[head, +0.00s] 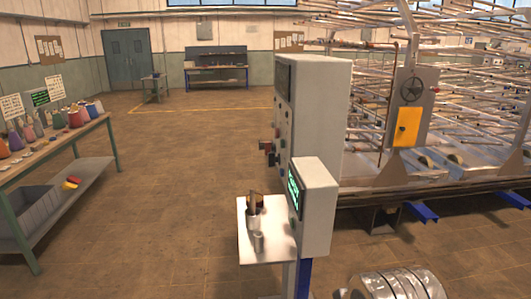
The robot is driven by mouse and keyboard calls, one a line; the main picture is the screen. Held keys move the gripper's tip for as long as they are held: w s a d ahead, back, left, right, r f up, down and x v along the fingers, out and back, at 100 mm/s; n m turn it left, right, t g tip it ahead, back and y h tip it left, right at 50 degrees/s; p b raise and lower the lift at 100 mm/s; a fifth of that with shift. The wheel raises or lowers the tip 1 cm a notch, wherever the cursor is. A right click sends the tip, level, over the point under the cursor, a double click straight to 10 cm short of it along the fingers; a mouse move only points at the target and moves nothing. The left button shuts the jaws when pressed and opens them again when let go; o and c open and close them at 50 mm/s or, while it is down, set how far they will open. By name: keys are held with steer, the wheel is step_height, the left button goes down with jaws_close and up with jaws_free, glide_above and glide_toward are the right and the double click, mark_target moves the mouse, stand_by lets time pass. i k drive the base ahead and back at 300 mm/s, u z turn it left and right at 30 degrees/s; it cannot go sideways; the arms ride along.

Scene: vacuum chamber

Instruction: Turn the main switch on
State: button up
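A tall grey control cabinet (318,115) stands right of centre, its front face turned left and seen at a steep slant. Small knobs and buttons (283,125) and a dark screen (283,83) show on that face. Reddish-brown parts (268,150) stick out from its lower left edge. I cannot tell which of these is the main switch or how it is set. A smaller grey box (318,207) with a lit green screen (294,190) stands in front and hides part of the cabinet. My gripper is not in view.
A white shelf (262,252) holding small metal containers juts left from the small box. A shiny ribbed cylinder (395,284) lies at bottom right. The large pipe frame (460,130) fills the right. A bench (70,150) with flasks stands left. The middle floor (185,170) is clear.

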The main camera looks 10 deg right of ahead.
mark_target(269, 148)
steer(key=k, duration=0.2)
steer(key=u, duration=0.25)
steer(key=i, duration=0.55)
steer(key=u, duration=0.7)
steer(key=i, duration=0.6)
steer(key=u, duration=0.45)
steer(key=i, duration=1.5)
